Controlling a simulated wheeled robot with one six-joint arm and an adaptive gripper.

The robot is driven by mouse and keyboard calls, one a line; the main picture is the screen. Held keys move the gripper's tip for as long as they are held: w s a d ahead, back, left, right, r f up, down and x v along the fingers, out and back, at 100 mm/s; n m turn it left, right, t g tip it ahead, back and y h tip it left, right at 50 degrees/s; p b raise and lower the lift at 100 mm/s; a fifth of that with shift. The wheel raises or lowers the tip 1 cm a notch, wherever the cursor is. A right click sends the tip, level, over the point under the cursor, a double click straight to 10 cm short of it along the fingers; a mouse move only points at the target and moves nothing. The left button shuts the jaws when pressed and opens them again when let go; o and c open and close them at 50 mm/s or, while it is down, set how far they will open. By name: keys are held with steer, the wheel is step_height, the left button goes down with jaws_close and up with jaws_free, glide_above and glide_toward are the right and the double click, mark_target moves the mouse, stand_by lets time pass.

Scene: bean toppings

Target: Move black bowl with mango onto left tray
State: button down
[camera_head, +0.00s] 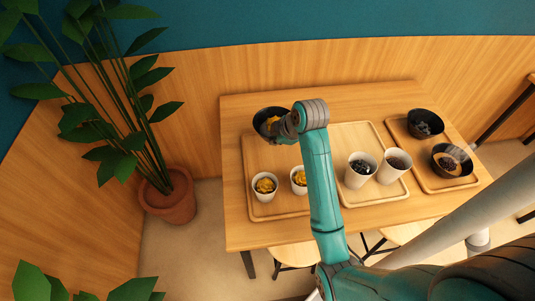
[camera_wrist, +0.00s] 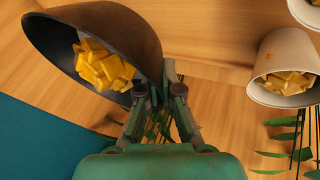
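The black bowl with mango (camera_head: 262,116) is at the far left of the table, overlapping the back edge of the left tray (camera_head: 257,160) in the head view. I cannot tell its height above the tray. In the wrist view the bowl (camera_wrist: 125,32) fills the upper left, with yellow mango cubes (camera_wrist: 103,65) inside. My gripper (camera_wrist: 162,85) is at the bowl's rim, one finger on the inner side and one on the outer, and looks shut on the wall. In the head view my gripper (camera_head: 284,126) is partly hidden by my wrist.
Two white cups of mango, one of them here (camera_head: 264,186), stand on the left tray's front part. The middle tray (camera_head: 347,130) holds two white cups (camera_head: 360,170). The right tray (camera_head: 401,128) holds two dark bowls (camera_head: 425,122). A potted plant (camera_head: 168,197) stands left of the table.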

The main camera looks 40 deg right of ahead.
steer(key=shift+f, duration=3.85)
steer(key=shift+f, duration=0.1)
steer(key=c, duration=1.3)
jaws_free()
steer(key=v, duration=1.2)
